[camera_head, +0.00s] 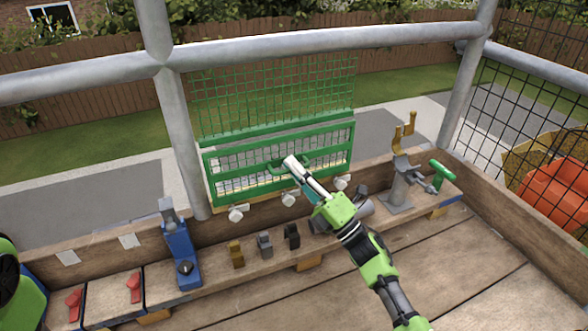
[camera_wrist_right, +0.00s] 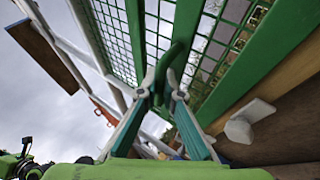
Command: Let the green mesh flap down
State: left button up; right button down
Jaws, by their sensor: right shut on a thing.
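The green mesh flap (camera_head: 236,190) is a green-framed mesh panel with a green handle (camera_head: 322,161) across its middle. It stands between the scaffold posts, behind the wooden ledge. A taller green mesh (camera_head: 270,95) rises directly above and behind it. My right gripper (camera_head: 291,163) reaches up to the flap from the lower right and is shut on the handle. In the right wrist view its two fingers (camera_wrist_right: 160,92) close on the green handle bar (camera_wrist_right: 172,62), with the flap's mesh behind. My left gripper is not in view.
On the ledge are a blue tool (camera_head: 181,254), small brown, grey and black blocks (camera_head: 264,244), and a grey stand with a yellow fork (camera_head: 400,185). Grey rails surround the platform; its plank floor (camera_head: 430,285) is clear at lower right.

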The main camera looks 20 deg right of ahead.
jog(key=shift+f, duration=0.15)
jog(key=c, duration=2.4)
grip_release()
jog(key=shift+c, duration=0.2)
jog(key=shift+s+d, duration=0.1)
jog(key=s+d, duration=0.3)
jog(key=s, duration=0.3)
jog(key=s+d+f, duration=0.1)
jog(key=s+d, duration=0.2)
jog(key=s, duration=0.3)
jog(key=shift+s+d+f, duration=0.25)
jog(key=shift+s+d, duration=0.1)
jog(key=shift+d, duration=0.05)
